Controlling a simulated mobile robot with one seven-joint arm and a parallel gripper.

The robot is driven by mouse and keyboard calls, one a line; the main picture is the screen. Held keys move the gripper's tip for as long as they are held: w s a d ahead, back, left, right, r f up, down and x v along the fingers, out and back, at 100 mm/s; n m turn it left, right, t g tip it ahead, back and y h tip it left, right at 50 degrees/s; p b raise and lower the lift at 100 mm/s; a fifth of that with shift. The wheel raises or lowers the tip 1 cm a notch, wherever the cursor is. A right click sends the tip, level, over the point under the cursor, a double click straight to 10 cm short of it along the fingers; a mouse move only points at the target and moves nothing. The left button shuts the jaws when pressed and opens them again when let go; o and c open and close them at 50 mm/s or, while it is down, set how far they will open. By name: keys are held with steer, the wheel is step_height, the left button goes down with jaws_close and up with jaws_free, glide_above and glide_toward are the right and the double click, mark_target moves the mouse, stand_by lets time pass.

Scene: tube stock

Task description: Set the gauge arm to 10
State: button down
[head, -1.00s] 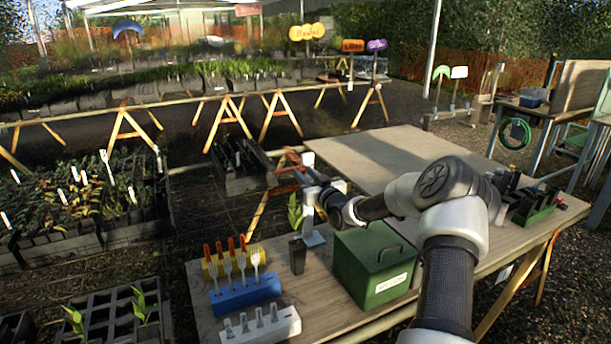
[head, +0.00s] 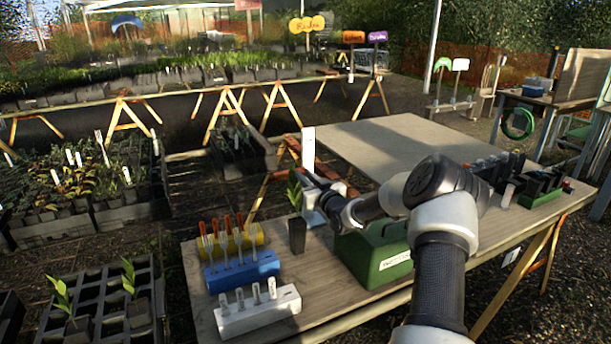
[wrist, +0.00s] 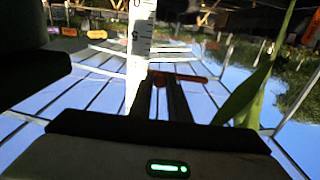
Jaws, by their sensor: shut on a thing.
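The gauge is an upright white post (head: 308,146) on the table. In the wrist view its white scale (wrist: 140,45) shows black ticks and figures, partly cut off at the top. An orange-red gauge arm (wrist: 190,78) crosses beside the scale. My gripper (head: 316,182) is at the post in the head view. In the wrist view its dark fingers (wrist: 164,92) are shut on the gauge arm, close beside the scale. The exact reading is too small to tell. In the head view my gripper hides the lower post.
A potted plant (head: 297,232) stands close left of my gripper. A green box (head: 385,262) is under my arm. A blue fork holder (head: 240,271) and a white block (head: 258,314) stand at front left.

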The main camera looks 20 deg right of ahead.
steer(key=shift+f, duration=0.15)
steer(key=c, duration=1.6)
jaws_free()
steer(key=shift+c, duration=0.2)
steer(key=shift+s, duration=0.1)
steer(key=s+p, duration=0.1)
steer(key=s, duration=1.6)
steer(key=shift+s+d, duration=0.15)
steer(key=shift+d, duration=0.15)
